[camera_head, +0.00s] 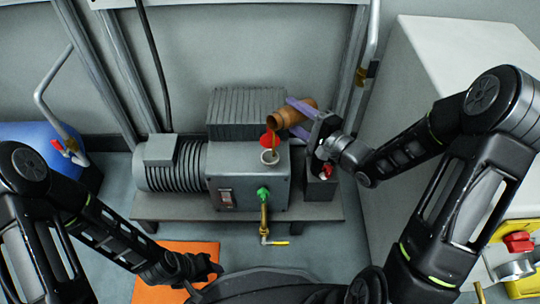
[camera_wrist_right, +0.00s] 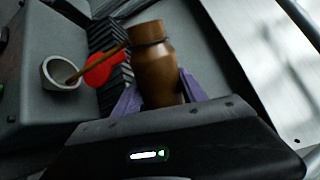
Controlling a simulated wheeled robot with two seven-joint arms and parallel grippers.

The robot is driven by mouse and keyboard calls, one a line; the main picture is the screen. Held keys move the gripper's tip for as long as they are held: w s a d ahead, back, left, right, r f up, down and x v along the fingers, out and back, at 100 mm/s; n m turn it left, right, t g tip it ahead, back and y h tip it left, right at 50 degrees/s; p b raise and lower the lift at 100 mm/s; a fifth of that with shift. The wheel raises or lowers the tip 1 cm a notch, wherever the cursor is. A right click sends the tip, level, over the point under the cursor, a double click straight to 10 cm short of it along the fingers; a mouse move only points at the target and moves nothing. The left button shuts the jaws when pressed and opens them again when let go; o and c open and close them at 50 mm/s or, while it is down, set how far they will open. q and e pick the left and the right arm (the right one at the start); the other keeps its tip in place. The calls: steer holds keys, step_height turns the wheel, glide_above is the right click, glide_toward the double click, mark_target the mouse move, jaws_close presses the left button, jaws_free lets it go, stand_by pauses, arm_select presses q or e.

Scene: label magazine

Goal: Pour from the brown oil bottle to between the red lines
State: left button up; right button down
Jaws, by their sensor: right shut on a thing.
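The brown oil bottle (camera_head: 284,118) is tilted, its mouth down to the left, above the grey pump (camera_head: 245,165). My right gripper (camera_head: 302,112) is shut on it with purple fingers, which also show in the right wrist view (camera_wrist_right: 160,92). A thin brown stream runs from the bottle's mouth into the pale round filler opening (camera_head: 270,157); the wrist view shows it entering the filler cup (camera_wrist_right: 62,73). A sight window (camera_head: 226,198) is on the pump's front, but the red lines and oil level are too small to read. My left gripper (camera_head: 212,268) is low at left, its jaws unclear.
A red cap (camera_head: 266,138) is beside the filler opening. A green-handled fitting (camera_head: 263,193) and a yellow-handled valve (camera_head: 275,242) stick out from the pump's front. An orange mat (camera_head: 175,257) lies on the floor. A white cabinet (camera_head: 420,90) stands at right.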

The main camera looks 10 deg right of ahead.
steer(key=shift+m, duration=0.6)
step_height(320, 180, up, 3)
steer(key=m+p, duration=0.2)
steer(key=p, duration=0.1)
steer(key=shift+a+f, duration=0.15)
steer(key=shift+s+a+f+m+y+b, duration=0.2)
steer(key=shift+m+y+b, duration=0.1)
steer(key=shift+m, duration=0.4)
steer(key=shift+f, duration=0.15)
